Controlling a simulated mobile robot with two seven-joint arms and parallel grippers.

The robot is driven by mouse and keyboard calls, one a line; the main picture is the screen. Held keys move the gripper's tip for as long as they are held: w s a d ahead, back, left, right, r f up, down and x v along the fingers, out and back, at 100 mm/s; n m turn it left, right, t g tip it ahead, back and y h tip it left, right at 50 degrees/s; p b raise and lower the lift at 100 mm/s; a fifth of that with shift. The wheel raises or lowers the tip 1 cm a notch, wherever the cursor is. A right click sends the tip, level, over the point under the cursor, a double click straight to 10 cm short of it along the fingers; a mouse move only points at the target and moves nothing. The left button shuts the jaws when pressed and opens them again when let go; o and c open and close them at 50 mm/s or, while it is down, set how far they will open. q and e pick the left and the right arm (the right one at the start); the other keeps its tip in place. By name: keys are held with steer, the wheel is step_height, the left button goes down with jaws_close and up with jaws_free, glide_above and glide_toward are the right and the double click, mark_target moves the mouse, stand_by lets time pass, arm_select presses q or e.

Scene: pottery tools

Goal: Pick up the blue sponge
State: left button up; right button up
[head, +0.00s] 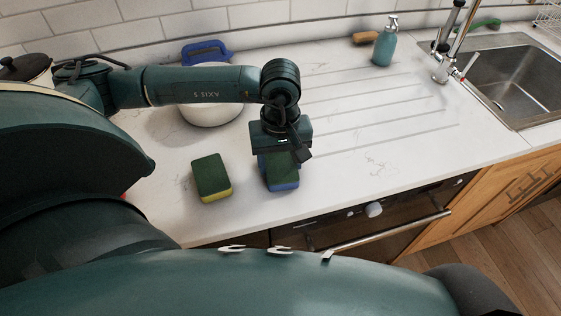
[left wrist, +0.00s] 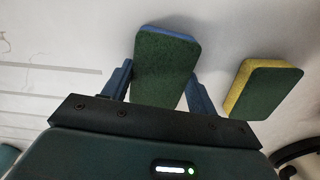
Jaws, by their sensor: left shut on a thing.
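The blue sponge (head: 284,178) has a green top and a blue lower layer, and it is at the counter's front part in the head view. My left gripper (head: 281,160) is over it from above, its fingers on either side. In the left wrist view the blue sponge (left wrist: 165,67) sits between the two fingers of the left gripper (left wrist: 160,92), which are shut on it. I cannot tell whether it touches the counter. My right gripper is not in view.
A green and yellow sponge (head: 211,178) lies just left of it, also in the left wrist view (left wrist: 262,90). Behind my arm stands a white pot (head: 212,112) with a blue object (head: 206,50). A teal soap bottle (head: 385,44) and a sink (head: 497,75) are at the right. The counter between is clear.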

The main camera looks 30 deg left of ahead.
arm_select(q)
steer(key=shift+r, duration=0.1)
step_height(320, 180, up, 10)
steer(key=b, duration=0.1)
stand_by(0.4)
